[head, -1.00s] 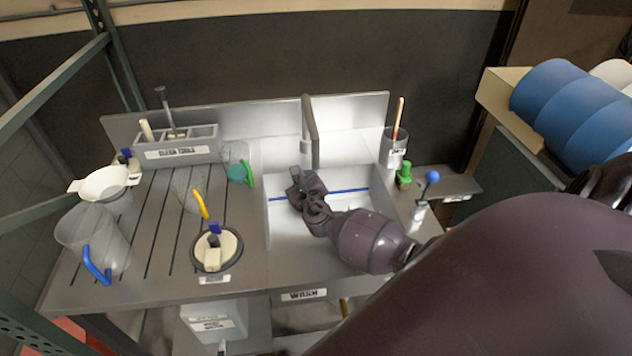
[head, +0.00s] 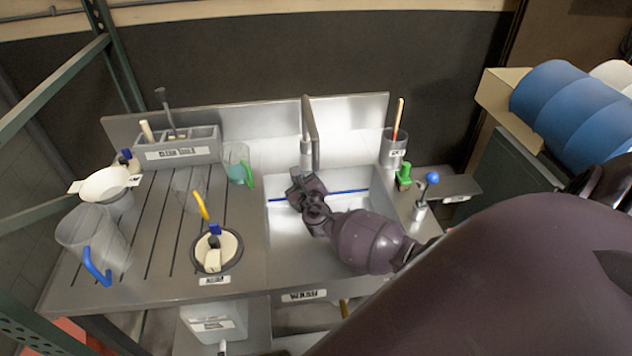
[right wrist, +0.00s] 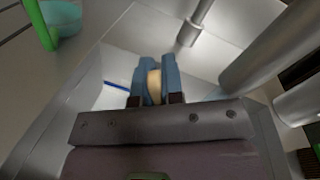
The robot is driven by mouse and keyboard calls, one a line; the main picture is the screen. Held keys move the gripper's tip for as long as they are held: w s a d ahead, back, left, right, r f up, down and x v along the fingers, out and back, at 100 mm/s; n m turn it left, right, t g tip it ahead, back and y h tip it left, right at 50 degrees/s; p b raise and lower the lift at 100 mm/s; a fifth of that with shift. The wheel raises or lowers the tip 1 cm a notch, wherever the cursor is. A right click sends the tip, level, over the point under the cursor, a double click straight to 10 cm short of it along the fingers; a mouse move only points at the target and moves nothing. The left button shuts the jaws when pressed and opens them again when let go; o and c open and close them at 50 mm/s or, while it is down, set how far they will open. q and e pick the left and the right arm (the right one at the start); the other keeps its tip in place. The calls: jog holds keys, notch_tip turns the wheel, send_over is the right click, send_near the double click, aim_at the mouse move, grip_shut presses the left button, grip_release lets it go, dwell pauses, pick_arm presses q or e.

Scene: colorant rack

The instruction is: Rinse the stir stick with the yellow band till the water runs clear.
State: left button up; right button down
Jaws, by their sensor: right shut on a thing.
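My right gripper (head: 307,188) is inside the sink (head: 283,240), just in front of and below the tap (head: 306,150). In the right wrist view its blue fingertips (right wrist: 153,84) are shut on a narrow tan stick (right wrist: 154,86), seen nearly end-on. No yellow band shows on the visible part, and the rest of the stick is hidden. The tap spout (right wrist: 190,33) is beyond and to the right of the fingertips there. I cannot make out running water. My left gripper is not in view.
A cup (head: 393,150) with a red-marked stick stands back right. A green-handled jug (head: 237,165) is left of the sink. A round pot (head: 232,262), a blue-handled pitcher (head: 90,238) and a white bowl (head: 104,184) stand on the slotted drainboard. A small blue-ball item (head: 432,178) is right.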

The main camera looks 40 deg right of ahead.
dwell(0.4)
jog(key=shift+s+d, duration=0.2)
jog(key=shift+s, duration=0.35)
jog(key=shift+w, duration=0.15)
jog(key=shift+w+a, duration=0.2)
jog(key=shift+w, duration=0.25)
jog(key=shift+s+d, duration=0.1)
jog(key=shift+s, duration=0.1)
jog(key=shift+s+d+p, duration=0.1)
jog(key=shift+s+p, duration=0.25)
jog(key=shift+s, duration=0.05)
jog(key=shift+w, duration=0.2)
